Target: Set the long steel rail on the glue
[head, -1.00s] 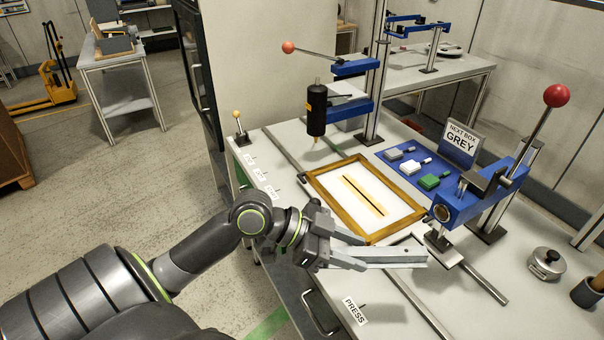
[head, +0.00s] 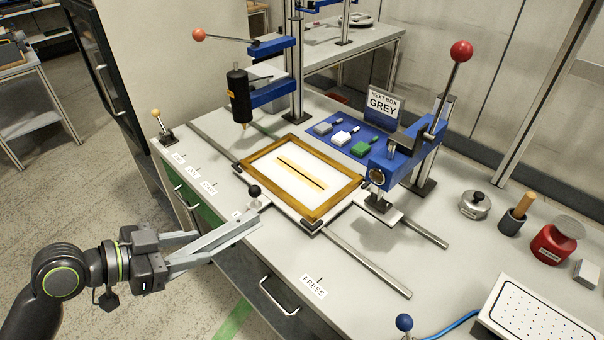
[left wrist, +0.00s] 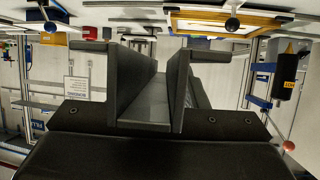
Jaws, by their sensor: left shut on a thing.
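My left gripper (head: 200,247) is shut on a long grey steel rail (head: 232,234), a channel shape. The rail points up and right over the bench's front edge, its far end near a black knob. In the left wrist view the rail (left wrist: 150,103) lies between the two dark fingers. A wooden frame (head: 332,205) around a white panel lies beyond the rail, apart from it. A thin dark line (head: 300,173) runs across the panel, probably the glue. The frame also shows in the left wrist view (left wrist: 228,22). My right gripper is not in view.
A black dispenser (head: 239,97) stands over the frame's left side. A blue press (head: 405,155) with a red-ball lever stands at its right. The black knob (head: 253,191) sticks up at the frame's front left. A blue mat (head: 375,139) holds small blocks behind.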

